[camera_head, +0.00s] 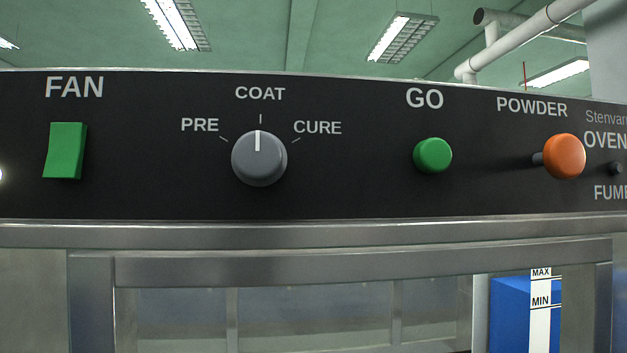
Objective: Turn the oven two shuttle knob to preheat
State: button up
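A grey round knob (259,159) sits on the black control panel (350,185) in the head view. Its white pointer line stands upright, aimed at the COAT mark. The PRE label (200,125) is to its upper left and the CURE label (317,128) to its upper right. The word OVEN (604,140) is cut off at the right edge, so I cannot read its number. My gripper is not in view.
A green FAN rocker switch (65,151) is left of the knob. A green GO button (433,155) and an orange POWDER knob (564,156), which sticks out, are to its right. Below the panel is a metal-framed window with a blue block (508,310) behind a MAX/MIN gauge strip.

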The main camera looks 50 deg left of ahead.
aim_at(260, 158)
jog(key=u, duration=1.2)
